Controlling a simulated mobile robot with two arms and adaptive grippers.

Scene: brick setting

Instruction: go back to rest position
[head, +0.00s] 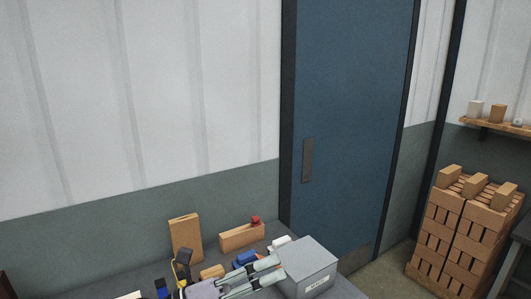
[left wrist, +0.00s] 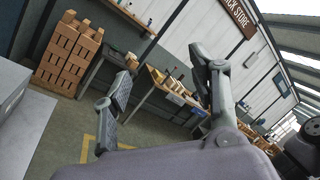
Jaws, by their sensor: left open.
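My left gripper (head: 279,268) is low in the head view, over the grey table (head: 345,289), with its fingers pointing right toward a grey box (head: 311,262). In the left wrist view the left gripper (left wrist: 160,66) has its two fingers spread wide, with nothing between them. I cannot tell whether a finger touches the box. My right gripper is in neither view.
On the table stand an upright tan brick (head: 185,238) and a long tan block (head: 241,236) with a small red piece (head: 255,220). Small blue items lie near the gripper. A blue door (head: 350,120) is behind. A brick stack (head: 458,235) stands right.

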